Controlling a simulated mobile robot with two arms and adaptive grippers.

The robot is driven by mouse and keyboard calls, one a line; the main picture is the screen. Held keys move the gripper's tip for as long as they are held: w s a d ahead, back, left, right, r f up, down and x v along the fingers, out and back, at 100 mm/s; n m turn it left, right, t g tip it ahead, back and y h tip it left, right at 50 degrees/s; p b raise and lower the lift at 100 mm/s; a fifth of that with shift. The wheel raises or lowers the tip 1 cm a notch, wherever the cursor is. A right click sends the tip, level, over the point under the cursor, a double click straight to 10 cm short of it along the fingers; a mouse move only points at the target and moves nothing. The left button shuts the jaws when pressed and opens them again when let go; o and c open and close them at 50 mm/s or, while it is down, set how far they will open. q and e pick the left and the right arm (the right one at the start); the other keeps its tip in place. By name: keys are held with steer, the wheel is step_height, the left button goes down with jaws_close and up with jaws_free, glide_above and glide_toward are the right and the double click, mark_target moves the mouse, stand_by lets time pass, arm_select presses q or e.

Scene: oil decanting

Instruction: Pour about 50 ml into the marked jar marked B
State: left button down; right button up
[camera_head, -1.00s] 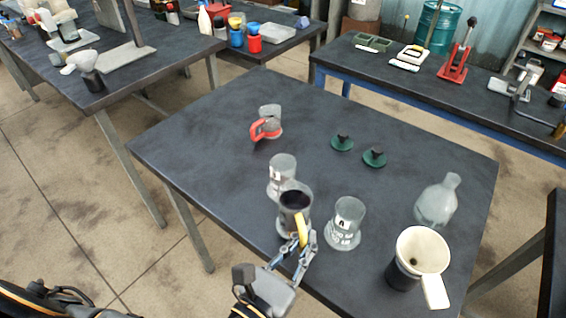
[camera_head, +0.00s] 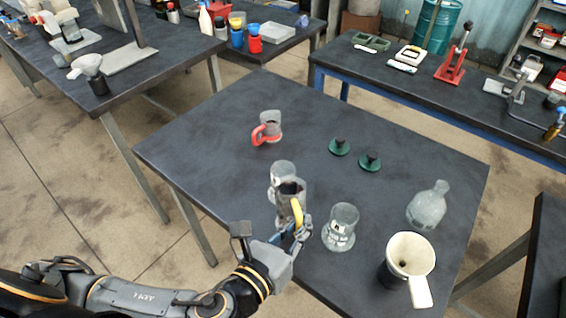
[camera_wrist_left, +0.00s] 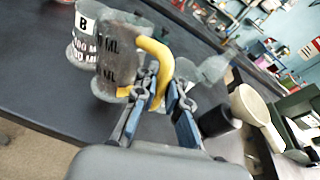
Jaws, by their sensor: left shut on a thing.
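A clear jug with a yellow handle (camera_head: 297,212) is in my left gripper (camera_head: 292,236). The jug's dark mouth shows close in front of jar B (camera_head: 281,172) in the head view and partly covers it. In the left wrist view, jar B (camera_wrist_left: 84,42) carries a white "B" label and stands behind the jug (camera_wrist_left: 116,62). The left gripper's fingers (camera_wrist_left: 162,95) are closed on the yellow handle. No stream of liquid is visible; the jug's level is unclear. A second glass jar (camera_head: 340,230) with a label stands to the right. My right gripper is out of view.
Two dark green lidded knobs (camera_head: 370,162) lie mid-table. A clear bottle (camera_head: 428,206) and a cream funnel (camera_head: 408,256) on a dark holder stand at the right. The table's back centre is clear.

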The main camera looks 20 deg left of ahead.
mark_target(297, 202)
arm_select(q)
steer(key=shift+w+a+r+n+g+p, duration=0.15)
steer(key=shift+w+r+n+g+p, duration=0.15)
steer(key=shift+r+p, duration=0.25)
steer(key=shift+w+a+r+g+p, duration=0.2)
steer(key=shift+w+r+g+p, duration=0.15)
steer(key=shift+p, duration=0.15)
steer(key=shift+w+r+n+p, duration=0.15)
steer(key=shift+r+n+p, duration=0.1)
steer(key=shift+n+p, duration=0.1)
steer(key=shift+w+a+r+n+g+p, duration=0.2)
steer(key=shift+w+r+g+p, duration=0.1)
steer(key=shift+r+p, duration=0.3)
steer(key=shift+w+a+r+n+g+p, duration=0.15)
steer(key=shift+w+r+p, duration=0.1)
steer(key=shift+r+p, duration=0.3)
steer(key=shift+w+a+r+p, duration=0.15)
steer(key=shift+w+r+p, duration=0.1)
steer(key=shift+p, duration=0.1)
steer(key=shift+w+a+r+g+p, duration=0.1)
steer(key=shift+w+r+g+p, duration=0.1)
steer(key=shift+r+g+p, duration=0.1)
steer(key=shift+w+a+r+n+g+p, duration=0.2)
steer(key=shift+w+r+n+g+p, duration=0.2)
steer(key=shift+r, duration=0.15)
steer(key=shift+w+a+r+n+g+h, duration=0.15)
steer(key=shift+r+n+g+h, duration=0.15)
steer(key=shift+r+g, duration=0.25)
steer(key=shift+r+p, duration=0.15)
steer(key=shift+p, duration=0.15)
